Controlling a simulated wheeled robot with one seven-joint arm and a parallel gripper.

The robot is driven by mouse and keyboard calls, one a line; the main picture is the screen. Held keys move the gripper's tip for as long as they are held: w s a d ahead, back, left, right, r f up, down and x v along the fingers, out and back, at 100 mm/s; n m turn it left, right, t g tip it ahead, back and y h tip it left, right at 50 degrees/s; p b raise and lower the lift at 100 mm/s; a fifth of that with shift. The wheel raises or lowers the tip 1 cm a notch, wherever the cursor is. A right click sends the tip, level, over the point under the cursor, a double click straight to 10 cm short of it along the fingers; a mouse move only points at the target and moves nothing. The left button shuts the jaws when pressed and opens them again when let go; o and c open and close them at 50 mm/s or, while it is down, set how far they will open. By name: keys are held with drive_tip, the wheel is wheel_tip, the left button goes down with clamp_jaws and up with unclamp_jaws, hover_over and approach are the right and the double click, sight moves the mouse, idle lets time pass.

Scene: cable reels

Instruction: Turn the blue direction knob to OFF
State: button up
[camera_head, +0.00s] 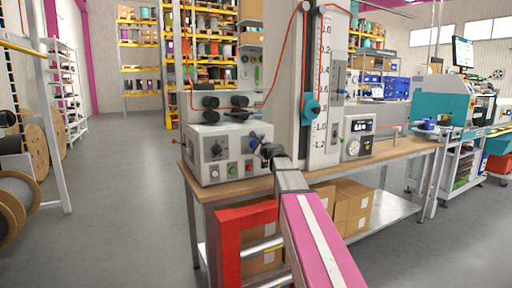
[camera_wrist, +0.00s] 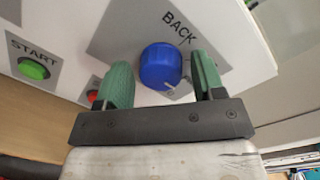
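The blue direction knob (camera_wrist: 160,66) sits on a grey plate on the white control box, below the word BACK. It also shows as a small blue spot in the head view (camera_head: 253,139). A pale mark shows at the knob's lower right edge; I cannot clearly tell which setting it points to. My gripper (camera_wrist: 161,72) has its two green fingers on either side of the knob, with gaps between them and it. The fingers are open. In the head view my gripper (camera_head: 268,150) is at the box's right front. An OFF label is not visible.
A green START button (camera_wrist: 34,68) and a partly hidden red button (camera_wrist: 93,96) are near the knob. The control box (camera_head: 222,152) stands on a wooden-topped bench (camera_head: 390,149). A tall scale column (camera_head: 324,90) rises close on the right.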

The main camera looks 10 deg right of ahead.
drive_tip(key=c, duration=0.7)
drive_tip(key=shift+n, duration=0.3)
drive_tip(key=shift+f+n+g, duration=0.15)
drive_tip(key=shift+n+g, duration=0.15)
drive_tip(key=shift+n, duration=3.7)
drive_tip(key=o, duration=0.9)
drive_tip(key=shift+o, duration=0.2)
